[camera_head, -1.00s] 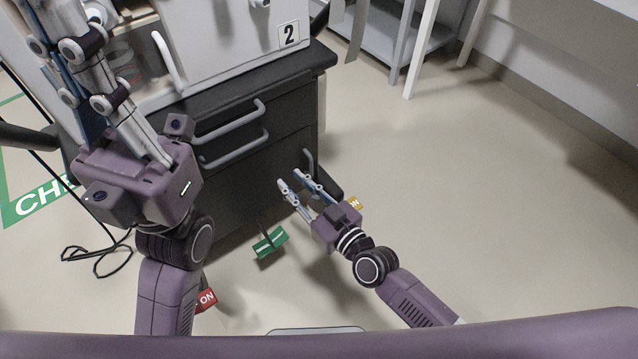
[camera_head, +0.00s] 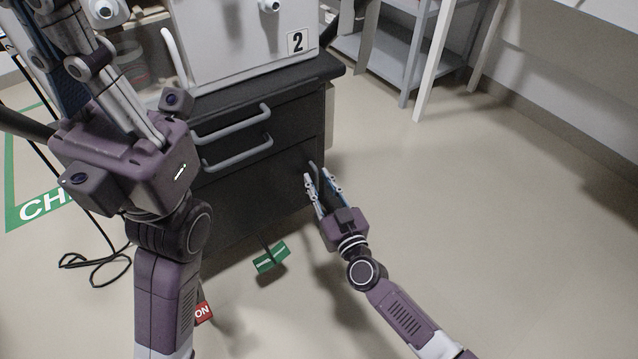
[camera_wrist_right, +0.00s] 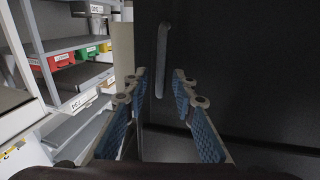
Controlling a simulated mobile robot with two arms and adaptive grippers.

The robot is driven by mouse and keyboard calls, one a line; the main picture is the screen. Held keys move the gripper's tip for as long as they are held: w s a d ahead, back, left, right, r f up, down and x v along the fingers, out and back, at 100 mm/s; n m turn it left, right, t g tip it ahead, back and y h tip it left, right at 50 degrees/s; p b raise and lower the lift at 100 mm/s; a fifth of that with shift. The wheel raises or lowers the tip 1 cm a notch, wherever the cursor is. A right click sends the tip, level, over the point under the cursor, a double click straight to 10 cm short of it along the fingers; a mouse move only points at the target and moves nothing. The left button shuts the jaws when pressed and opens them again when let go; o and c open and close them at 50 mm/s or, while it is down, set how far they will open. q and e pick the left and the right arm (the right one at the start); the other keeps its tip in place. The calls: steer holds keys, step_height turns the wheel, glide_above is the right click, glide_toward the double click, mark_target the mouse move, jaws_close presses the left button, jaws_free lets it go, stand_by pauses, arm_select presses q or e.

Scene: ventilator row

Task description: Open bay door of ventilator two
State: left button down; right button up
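The ventilator with the number 2 label (camera_head: 297,42) stands on a dark cabinet. The cabinet's lower front is the bay door (camera_head: 245,205), which looks shut. Its upright grey handle (camera_head: 315,172) is near the right edge and partly hidden by my right gripper. My right gripper (camera_head: 318,178) is open and close to the handle. In the right wrist view the handle (camera_wrist_right: 162,60) shows ahead, in line with the gap between the open fingers (camera_wrist_right: 158,84); I cannot tell whether they touch. My left gripper (camera_head: 75,45) is raised in front of the cabinet's left part; its fingertips are not clear.
Two drawers with horizontal handles (camera_head: 238,153) sit above the door. A green pedal-like part (camera_head: 271,257) and a red tag (camera_head: 204,312) are low in front. A grey shelf rack (camera_head: 385,60) stands behind at the right. The floor (camera_head: 480,210) at the right is clear.

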jaws_close()
stand_by(0.5)
